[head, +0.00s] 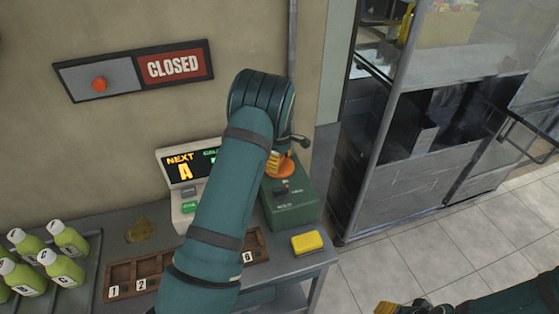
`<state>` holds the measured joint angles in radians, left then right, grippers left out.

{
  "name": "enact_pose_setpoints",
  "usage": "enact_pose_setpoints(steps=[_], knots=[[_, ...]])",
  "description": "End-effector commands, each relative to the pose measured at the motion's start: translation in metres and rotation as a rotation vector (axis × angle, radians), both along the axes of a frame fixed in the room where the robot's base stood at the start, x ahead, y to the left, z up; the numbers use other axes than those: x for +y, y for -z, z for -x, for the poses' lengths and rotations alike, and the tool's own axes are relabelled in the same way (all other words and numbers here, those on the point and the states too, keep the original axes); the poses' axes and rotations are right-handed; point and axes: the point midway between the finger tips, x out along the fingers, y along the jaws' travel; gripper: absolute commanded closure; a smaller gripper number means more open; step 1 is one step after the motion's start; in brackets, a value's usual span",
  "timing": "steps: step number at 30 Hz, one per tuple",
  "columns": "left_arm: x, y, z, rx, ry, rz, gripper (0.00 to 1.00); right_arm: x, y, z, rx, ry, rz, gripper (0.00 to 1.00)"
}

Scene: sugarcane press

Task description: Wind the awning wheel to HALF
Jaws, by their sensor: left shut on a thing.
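An orange round wheel (288,168) sits on top of a green box (291,208) at the right end of the counter. I take it as the awning wheel; most of it is hidden by my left gripper. The box has small pale lettering, too small to read surely. My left gripper (275,162) reaches down from above and is shut on the wheel, its yellow fingers at the wheel's left side. My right gripper (388,307) is at the bottom edge, partly cut off, away from the counter; its opening is unclear.
On the counter (190,228) are a yellow sponge-like block (308,242), a lit NEXT A display (181,168), a numbered wooden rack (124,274) and several green bottles (68,238). A CLOSED sign (174,66) hangs on the wall. A metal-framed cabinet (420,170) stands right; tiled floor is clear.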

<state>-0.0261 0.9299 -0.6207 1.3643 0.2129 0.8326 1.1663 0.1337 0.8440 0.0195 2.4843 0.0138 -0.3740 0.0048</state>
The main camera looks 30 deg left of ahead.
Motion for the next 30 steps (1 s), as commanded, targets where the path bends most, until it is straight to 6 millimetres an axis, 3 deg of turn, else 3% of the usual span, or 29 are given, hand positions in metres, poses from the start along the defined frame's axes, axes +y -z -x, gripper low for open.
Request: enact_pose_setpoints(steps=[11, 12, 14, 23, 30], knots=[[0.001, -0.003, -0.003, -0.01, -0.003, -0.004, 0.67, 0.0, 0.0, 0.0, 0.0, 0.0, 0.0, 0.53], [0.001, -0.003, -0.003, -0.01, -0.003, -0.004, 0.18, 0.0, 0.0, 0.0, 0.0, 0.0, 0.0, 0.53], [0.001, -0.003, -0.002, -0.009, -0.003, -0.004, 0.0, 0.0, 0.0, 0.0, 0.0, 0.0, 0.0, 0.53], [0.0, -0.004, -0.001, -0.004, -0.002, -0.001, 0.0, 0.0, 0.0, 0.0, 0.0, 0.0, 0.0, 0.53], [0.0, -0.037, -0.002, -0.008, -0.001, -0.003, 0.0, 0.0, 0.0, 0.0, 0.0, 0.0, 0.0, 0.53]])
